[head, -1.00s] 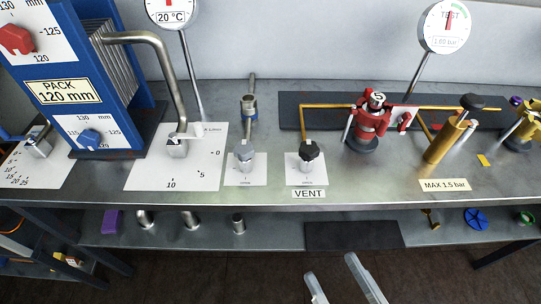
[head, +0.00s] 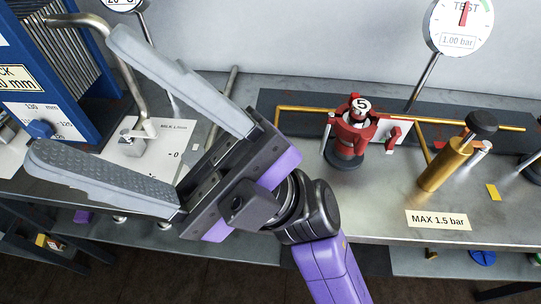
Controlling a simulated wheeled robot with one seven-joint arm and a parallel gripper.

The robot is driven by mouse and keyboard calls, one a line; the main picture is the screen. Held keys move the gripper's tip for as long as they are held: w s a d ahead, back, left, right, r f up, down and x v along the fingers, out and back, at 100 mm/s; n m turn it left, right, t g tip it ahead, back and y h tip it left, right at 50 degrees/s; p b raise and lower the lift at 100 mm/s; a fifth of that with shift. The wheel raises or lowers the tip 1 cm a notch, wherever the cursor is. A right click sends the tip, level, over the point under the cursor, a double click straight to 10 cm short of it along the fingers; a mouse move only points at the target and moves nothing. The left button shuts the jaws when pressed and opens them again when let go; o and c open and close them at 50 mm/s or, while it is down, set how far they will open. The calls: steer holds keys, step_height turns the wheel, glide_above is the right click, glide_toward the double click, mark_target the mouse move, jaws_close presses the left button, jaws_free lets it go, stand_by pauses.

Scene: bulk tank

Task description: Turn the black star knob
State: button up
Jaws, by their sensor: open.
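The black star knob by the VENT label is not visible now; my gripper and wrist cover that part of the bench. My gripper (head: 75,98) is large in the foreground, with its two grey fingers spread wide and pointing left. Another dark knob (head: 481,122) sits on top of a tilted brass cylinder (head: 446,166) at the right, well away from my gripper.
A red valve assembly (head: 350,140) stands right of my wrist, with brass pipe behind it. A dial gauge (head: 462,25) reading 1.00 bar stands at the back right. A blue plate pack (head: 85,75) is at the left. Bare bench shows around the MAX 1.5 bar label (head: 438,220).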

steer(key=s+a+n+g+h, duration=0.3)
steer(key=a+n+g+h, duration=0.15)
steer(key=n+h, duration=0.2)
steer(key=a+f+t+h+b, duration=0.3)
steer(key=a+f+t+h, duration=0.15)
steer(key=f+h, duration=0.75)
steer(key=w+d+f+m+t+h+b, duration=0.1)
steer(key=w+d+f+t+h, duration=0.1)
steer(key=w+d+f+t, duration=0.3)
steer(key=w+d+f+m+t+h, duration=0.1)
steer(key=w+d+f+h, duration=0.15)
steer(key=w, duration=0.45)
steer(key=w+d+t+h, duration=0.1)
steer(key=w+d, duration=0.1)
steer(key=w, duration=0.1)
steer(key=w+d+r+m+t+h, duration=0.1)
steer(key=w+d, duration=0.2)
steer(key=w+d+m+t+h+b, duration=0.1)
steer(key=w+d+t+h, duration=0.1)
steer(key=d, duration=0.1)
steer(key=shift+w+d+r, duration=0.15)
steer(key=shift+w+r, duration=0.05)
steer(key=shift+w, duration=0.2)
steer(key=shift+w+d+f, duration=0.1)
steer(key=shift+d+f, duration=0.05)
steer(key=shift+f+b, duration=0.3)
steer(key=shift+f, duration=3.3)
steer(key=shift+c, duration=0.4)
